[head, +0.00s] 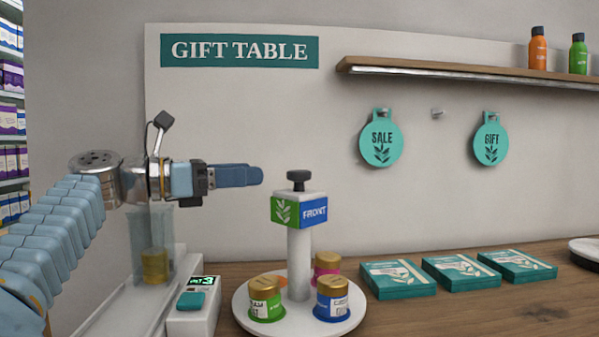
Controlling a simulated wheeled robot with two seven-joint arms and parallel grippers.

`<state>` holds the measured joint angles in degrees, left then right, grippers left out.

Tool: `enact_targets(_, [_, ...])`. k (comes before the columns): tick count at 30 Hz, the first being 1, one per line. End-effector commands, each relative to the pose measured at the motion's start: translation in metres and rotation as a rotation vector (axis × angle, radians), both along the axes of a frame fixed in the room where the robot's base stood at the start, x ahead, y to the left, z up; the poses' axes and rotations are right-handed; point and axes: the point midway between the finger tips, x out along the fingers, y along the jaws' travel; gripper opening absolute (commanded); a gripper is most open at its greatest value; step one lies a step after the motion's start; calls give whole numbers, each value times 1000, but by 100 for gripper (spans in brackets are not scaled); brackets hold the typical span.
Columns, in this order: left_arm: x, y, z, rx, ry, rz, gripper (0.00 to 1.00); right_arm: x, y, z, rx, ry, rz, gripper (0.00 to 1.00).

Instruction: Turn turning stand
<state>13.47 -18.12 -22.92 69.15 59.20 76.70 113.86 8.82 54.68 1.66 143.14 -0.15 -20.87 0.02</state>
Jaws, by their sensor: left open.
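The turning stand has a round white base (300,322) on the wooden counter and a white post (299,262). On top sits a block (313,212) with a green leaf face to the left and a blue "FRONT" face to the right, under a black knob (298,178). A green jar (266,300), a blue jar (332,300) and a pink jar (327,267), all gold-lidded, stand on the base. My left gripper (258,176) is open and empty, its fingers seen side-on, left of the knob at about its height and apart from it. My right gripper is not in view.
A clear container (153,240) and a small device with a green display (195,300) stand left of the stand. Several teal boxes (398,280) lie to the right. Teal tags (381,140) hang on the wall below a shelf (460,72).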

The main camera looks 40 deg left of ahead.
Motion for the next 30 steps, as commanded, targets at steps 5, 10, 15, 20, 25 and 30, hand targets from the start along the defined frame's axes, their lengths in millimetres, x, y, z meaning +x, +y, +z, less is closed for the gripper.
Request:
enact_targets(5, [40,-20,-2,1,3,-3,68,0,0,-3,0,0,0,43])
enact_targets(10, [70,-35,-1,2,2,-1,68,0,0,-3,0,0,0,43])
enact_targets(15, [89,-45,-1,3,2,0,68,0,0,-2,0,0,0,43])
enact_targets(20, [95,-47,0,4,0,2,68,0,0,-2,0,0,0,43])
enact_targets(25, [95,-47,0,4,0,2,68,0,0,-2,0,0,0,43])
enact_targets(30, [95,-47,-1,4,0,2,49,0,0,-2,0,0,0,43])
